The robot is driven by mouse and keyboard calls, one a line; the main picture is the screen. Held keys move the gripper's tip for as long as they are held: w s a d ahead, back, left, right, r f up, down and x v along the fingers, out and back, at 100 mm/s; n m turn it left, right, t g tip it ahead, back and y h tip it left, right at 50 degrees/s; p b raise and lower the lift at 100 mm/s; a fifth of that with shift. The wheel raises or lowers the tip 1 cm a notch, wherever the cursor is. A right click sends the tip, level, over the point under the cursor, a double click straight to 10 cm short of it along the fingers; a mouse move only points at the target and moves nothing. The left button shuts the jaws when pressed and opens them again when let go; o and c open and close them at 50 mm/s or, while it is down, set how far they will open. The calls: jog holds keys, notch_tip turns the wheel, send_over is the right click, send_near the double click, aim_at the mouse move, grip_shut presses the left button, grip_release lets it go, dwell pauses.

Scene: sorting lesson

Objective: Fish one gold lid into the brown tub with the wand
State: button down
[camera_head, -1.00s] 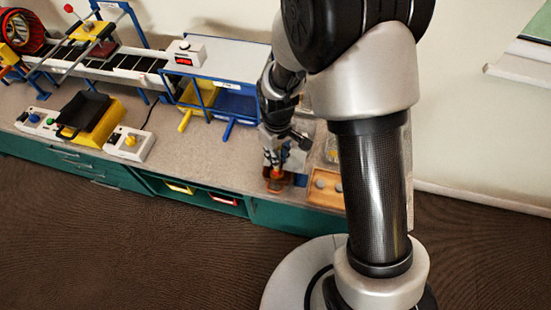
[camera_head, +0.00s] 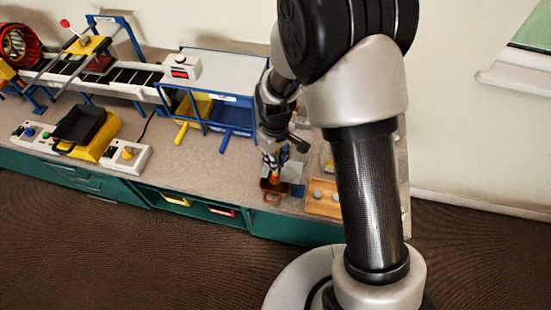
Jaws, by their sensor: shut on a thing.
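My gripper (camera_head: 273,160) is small and partly blurred in the head view, over the right part of the bench. It is shut on the wand (camera_head: 275,177), of which a short orange-red piece shows below the fingers. The brown tub (camera_head: 272,197) stands on the bench right below, near the front edge. The wand's lower end is at or just above the tub's opening; I cannot tell whether it is inside. I cannot make out a gold lid; the tub's inside is too small and partly covered.
A wooden tray (camera_head: 322,207) with grey round pieces lies right of the tub, partly behind my arm. A blue-framed stand (camera_head: 222,78) with yellow and blue chutes is to the left. A conveyor (camera_head: 95,75) and a black pan on a yellow base (camera_head: 85,132) lie farther left.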

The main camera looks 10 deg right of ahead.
jog(key=shift+r, duration=0.1)
jog(key=shift+r+p, duration=3.8)
jog(key=shift+r, duration=1.15)
